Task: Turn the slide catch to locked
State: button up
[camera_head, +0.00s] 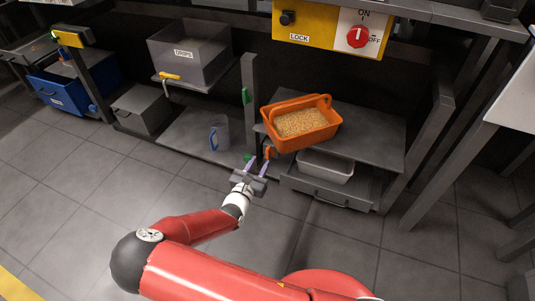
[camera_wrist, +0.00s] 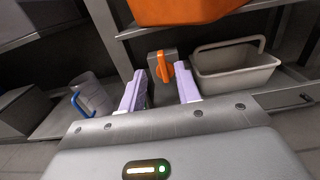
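The slide catch (camera_wrist: 161,67) shows in the wrist view as an orange handle on a dark grey block, standing nearly upright and slightly tilted. In the head view its orange part (camera_head: 267,153) shows small at the front of the low shelf, just beyond my gripper. My gripper (camera_head: 257,165) has two lilac fingers, which stand apart with nothing between them. In the wrist view my gripper (camera_wrist: 160,80) points at the catch, with the handle beyond the gap between the fingertips. I see no contact. No lock marking on the catch is readable.
An orange crate of grain (camera_head: 304,121) stands on the shelf above the catch. A pale bin (camera_head: 327,168) sits below it to the right. A clear jug (camera_head: 219,133) stands on the left shelf. A yellow panel (camera_head: 325,38) reads LOCK. The tiled floor is clear in front.

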aim_at(267, 150)
jog(key=x, duration=0.5)
jog(key=shift+w+d+b, duration=0.15)
jog(key=shift+w+b, duration=0.2)
jog(key=shift+b, duration=0.05)
grip_shut()
